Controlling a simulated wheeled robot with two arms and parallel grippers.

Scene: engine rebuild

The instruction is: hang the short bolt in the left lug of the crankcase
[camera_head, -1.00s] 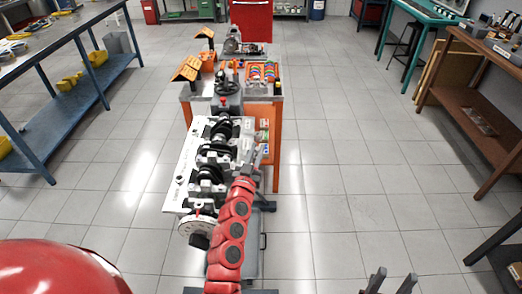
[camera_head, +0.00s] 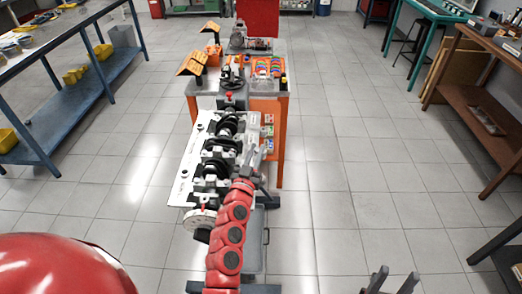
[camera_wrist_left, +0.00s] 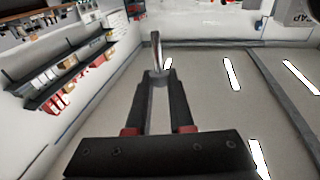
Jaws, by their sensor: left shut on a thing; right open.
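The crankcase (camera_head: 182,181) is a pale block on a stand, with a dark crankshaft (camera_head: 222,142) along its top. My left gripper (camera_head: 258,156) is over its right side. In the left wrist view this gripper (camera_wrist_left: 157,80) is shut on a slim metal bolt (camera_wrist_left: 156,48), which sticks out past the fingertips. The bolt is too small to make out in the head view. I cannot make out the left lug or whether the bolt touches the crankcase. My right gripper (camera_head: 390,282) is open and empty at the bottom edge, over the floor.
An orange cart (camera_head: 283,114) with tools and small parts stands beyond the crankcase. A blue bench (camera_head: 68,112) is at left, a brown bench (camera_head: 490,70) at right. Grey floor (camera_head: 355,170) is clear between the crankcase and the right bench.

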